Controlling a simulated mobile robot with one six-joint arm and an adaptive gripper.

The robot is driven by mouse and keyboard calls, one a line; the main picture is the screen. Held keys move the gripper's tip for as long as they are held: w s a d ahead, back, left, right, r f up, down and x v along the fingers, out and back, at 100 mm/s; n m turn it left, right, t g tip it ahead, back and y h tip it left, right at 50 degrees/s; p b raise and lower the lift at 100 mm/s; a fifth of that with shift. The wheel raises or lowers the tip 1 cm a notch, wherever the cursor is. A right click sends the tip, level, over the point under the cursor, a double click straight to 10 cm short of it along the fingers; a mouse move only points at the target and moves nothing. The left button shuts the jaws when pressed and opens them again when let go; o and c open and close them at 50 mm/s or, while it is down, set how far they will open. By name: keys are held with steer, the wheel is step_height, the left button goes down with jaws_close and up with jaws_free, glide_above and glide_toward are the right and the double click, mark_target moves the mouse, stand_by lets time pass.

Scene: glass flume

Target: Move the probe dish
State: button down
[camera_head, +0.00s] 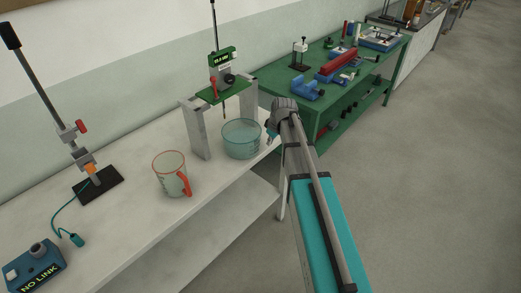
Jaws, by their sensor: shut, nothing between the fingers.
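The likely probe dish is a clear, round glass dish (241,148) with a bluish tint. It stands on the pale bench near its right end, beneath a small stand with a green platform (215,92) and a thin probe (224,112) pointing down. The probe's tip is just above or behind the dish rim; I cannot tell which. My gripper (270,138) is shut and empty, right beside the dish's right side. I cannot tell whether it touches the glass. My arm comes in from the lower right.
A clear mug with a red rim and handle (171,174) stands left of the dish. A clamp stand (96,186), a teal cable and a blue box reading "NO LINK" (35,268) are farther left. A green workbench (330,80) with tools stands behind right. The floor at right is clear.

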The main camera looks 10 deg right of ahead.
mark_target(255, 155)
steer(key=shift+f, duration=0.2)
steer(key=b+x, duration=0.3)
steer(key=w+a+b+x, duration=0.1)
steer(key=b+x, duration=0.2)
steer(key=x, duration=0.1)
steer(key=w+b+x, duration=0.1)
steer(key=b+x, duration=0.2)
steer(key=shift+a+r, duration=0.2)
steer(key=shift+w+a, duration=0.45)
steer(key=shift+w, duration=0.15)
stand_by(0.3)
steer(key=w+a, duration=0.3)
steer(key=w, duration=0.2)
steer(key=w+a, duration=0.2)
steer(key=shift+w+a, duration=0.3)
steer(key=shift+w, duration=0.05)
steer(key=shift+s, duration=0.1)
